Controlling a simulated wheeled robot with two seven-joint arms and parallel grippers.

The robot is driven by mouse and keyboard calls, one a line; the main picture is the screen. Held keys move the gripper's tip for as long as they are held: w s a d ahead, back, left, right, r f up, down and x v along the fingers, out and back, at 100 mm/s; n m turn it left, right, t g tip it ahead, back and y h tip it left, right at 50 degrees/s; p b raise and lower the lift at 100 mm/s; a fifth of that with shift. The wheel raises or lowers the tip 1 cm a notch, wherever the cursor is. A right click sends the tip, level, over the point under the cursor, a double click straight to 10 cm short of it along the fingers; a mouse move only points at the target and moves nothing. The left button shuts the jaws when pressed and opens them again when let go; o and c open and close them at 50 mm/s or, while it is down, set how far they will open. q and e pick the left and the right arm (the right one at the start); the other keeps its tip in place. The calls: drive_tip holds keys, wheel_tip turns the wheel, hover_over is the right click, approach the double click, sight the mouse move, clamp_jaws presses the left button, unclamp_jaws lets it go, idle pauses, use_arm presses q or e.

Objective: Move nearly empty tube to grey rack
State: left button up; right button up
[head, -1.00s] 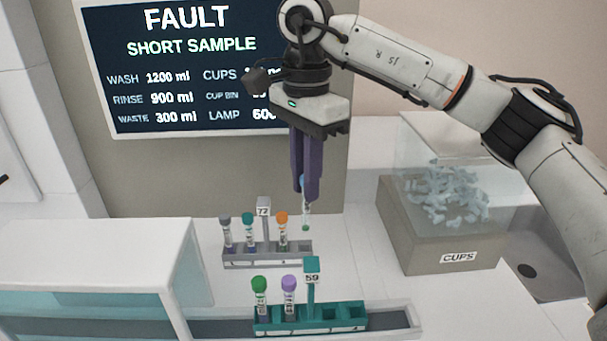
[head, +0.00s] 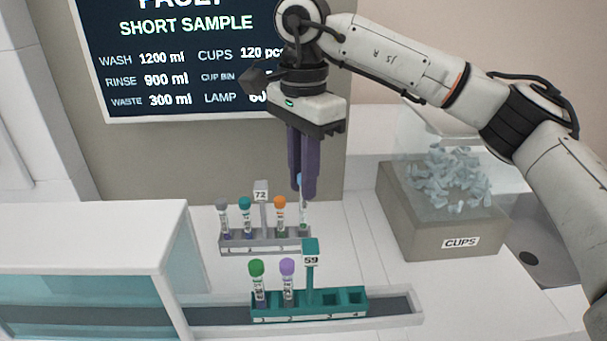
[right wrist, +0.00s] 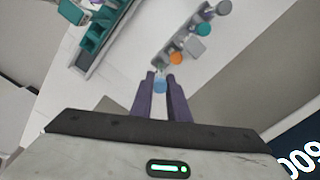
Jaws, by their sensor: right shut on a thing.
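My right gripper (head: 304,190) points down and is shut on a clear tube (head: 303,219) with a light blue cap. The cap also shows between the fingertips in the right wrist view (right wrist: 160,86). The tube is upright at the right end of the grey rack (head: 262,246), marked 72. Its lower end looks level with the end slot; I cannot tell whether it is fully seated. The rack also holds a grey-capped tube (head: 223,217), a teal-capped tube (head: 245,216) and an orange-capped tube (head: 280,215). My left gripper is not in view.
A teal rack (head: 330,304), marked 59, stands in front in a dark lane, with a green-capped tube (head: 258,282), a lilac-capped tube (head: 288,281) and empty slots at right. A cups bin (head: 425,232) stands right. A white housing (head: 95,235) stands left.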

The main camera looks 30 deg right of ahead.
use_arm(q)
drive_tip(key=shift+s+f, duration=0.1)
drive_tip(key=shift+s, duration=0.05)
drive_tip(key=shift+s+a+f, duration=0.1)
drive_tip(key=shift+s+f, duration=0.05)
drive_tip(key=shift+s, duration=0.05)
use_arm(e)
drive_tip(key=shift+f, duration=0.1)
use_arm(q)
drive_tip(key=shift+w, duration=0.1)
use_arm(e)
drive_tip(key=shift+f, duration=0.45)
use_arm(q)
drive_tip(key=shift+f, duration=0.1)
use_arm(e)
drive_tip(key=shift+f, duration=0.35)
use_arm(q)
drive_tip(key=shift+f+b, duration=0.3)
drive_tip(key=shift+b, duration=0.1)
use_arm(e)
drive_tip(key=shift+f, duration=0.45)
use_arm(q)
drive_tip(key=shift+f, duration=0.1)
use_arm(e)
drive_tip(key=shift+f, duration=0.2)
drive_tip(key=o, duration=0.9)
